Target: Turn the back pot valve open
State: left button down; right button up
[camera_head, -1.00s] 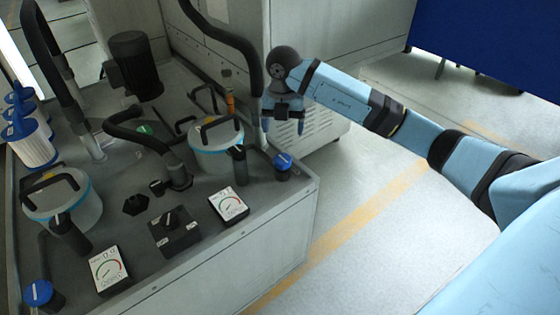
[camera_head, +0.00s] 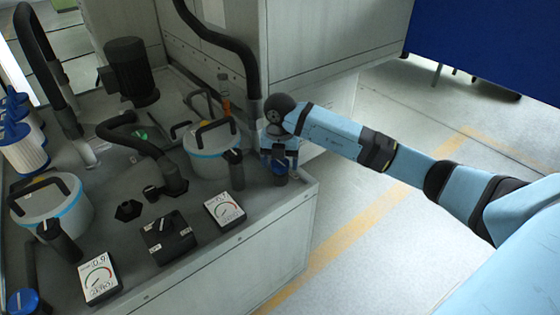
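The back pot (camera_head: 210,168) is a white pot with a blue band and black handle, on the right part of the grey bench. The blue-topped valve (camera_head: 280,168) beside it stands near the bench's right corner. My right gripper (camera_head: 279,160) points down at this valve, its light blue fingers apart, one to each side of the blue top in the picture. Whether they touch it I cannot tell; the gripper partly covers the valve. A second blue valve (camera_head: 24,302) is at the lower left, by the front pot (camera_head: 58,222). My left gripper is not in view.
A thick black hose (camera_head: 240,50) rises close behind my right gripper. Two dial gauges (camera_head: 99,278) (camera_head: 225,209) and a black selector switch box (camera_head: 168,237) lie along the bench front. A dark motor (camera_head: 130,70) stands behind. Open floor lies to the right.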

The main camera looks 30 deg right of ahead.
jog(key=c, duration=0.7)
